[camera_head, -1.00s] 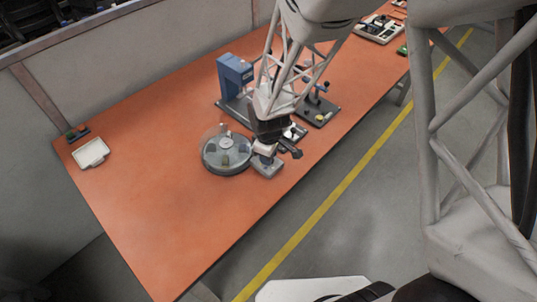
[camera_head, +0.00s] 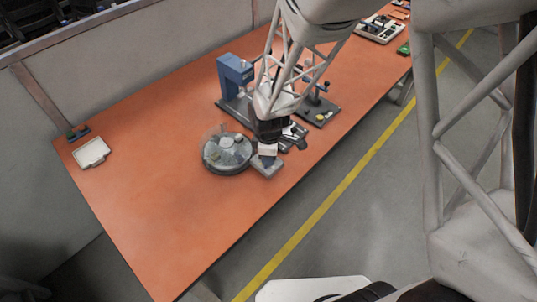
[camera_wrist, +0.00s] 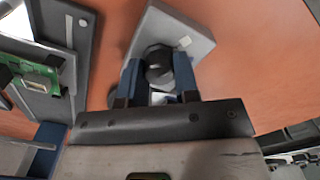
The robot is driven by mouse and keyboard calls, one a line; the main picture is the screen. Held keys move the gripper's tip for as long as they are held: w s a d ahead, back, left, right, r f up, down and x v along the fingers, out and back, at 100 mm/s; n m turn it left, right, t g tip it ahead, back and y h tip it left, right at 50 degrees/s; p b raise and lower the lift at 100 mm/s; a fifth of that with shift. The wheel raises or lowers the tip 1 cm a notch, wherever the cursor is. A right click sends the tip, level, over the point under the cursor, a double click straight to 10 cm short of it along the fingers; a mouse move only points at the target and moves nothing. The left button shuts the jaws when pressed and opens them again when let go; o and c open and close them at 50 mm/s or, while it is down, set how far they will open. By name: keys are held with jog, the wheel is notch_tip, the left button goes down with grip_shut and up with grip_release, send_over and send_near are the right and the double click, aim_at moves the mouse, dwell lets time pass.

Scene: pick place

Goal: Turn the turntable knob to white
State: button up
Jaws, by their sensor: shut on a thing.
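The turntable (camera_head: 213,168) is a round grey device with a clear dome over its top, on the orange table. Its grey base block (camera_head: 270,171) sticks out at the lower right. In the wrist view the light grey block (camera_wrist: 196,36) carries a dark round knob (camera_wrist: 159,68) and a small white square mark (camera_wrist: 185,41). My gripper (camera_wrist: 160,72) has its two blue fingers shut on the knob, one on each side. In the head view my gripper (camera_head: 268,157) is above the block, and the knob is hidden behind it.
A blue press-like device (camera_head: 235,75) stands behind the turntable. A dark fixture (camera_head: 318,110) with knobs is at its right. A white tray (camera_head: 91,153) lies at the table's left. The front left of the orange table (camera_head: 150,220) is clear.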

jog(key=o, duration=0.9)
jog(key=shift+r, duration=0.1)
jog(key=shift+r, duration=3.85)
jog(key=shift+s+d+r, duration=0.1)
jog(key=shift+d+r, duration=0.15)
jog(key=shift+r, duration=0.2)
jog(key=s+d+r+m+t, duration=0.1)
jog(key=s+d+r+m, duration=0.4)
jog(key=s+r, duration=0.1)
jog(key=s+d+r+m, duration=0.5)
jog(key=s+r+m, duration=0.1)
jog(key=r, duration=0.3)
jog(key=s+d+r+m+t, duration=0.1)
jog(key=s+d+r+m, duration=0.5)
jog(key=s+r, duration=0.2)
jog(key=shift+s+d+r+t, duration=0.1)
jog(key=shift+r+t, duration=0.15)
jog(key=shift+t, duration=0.05)
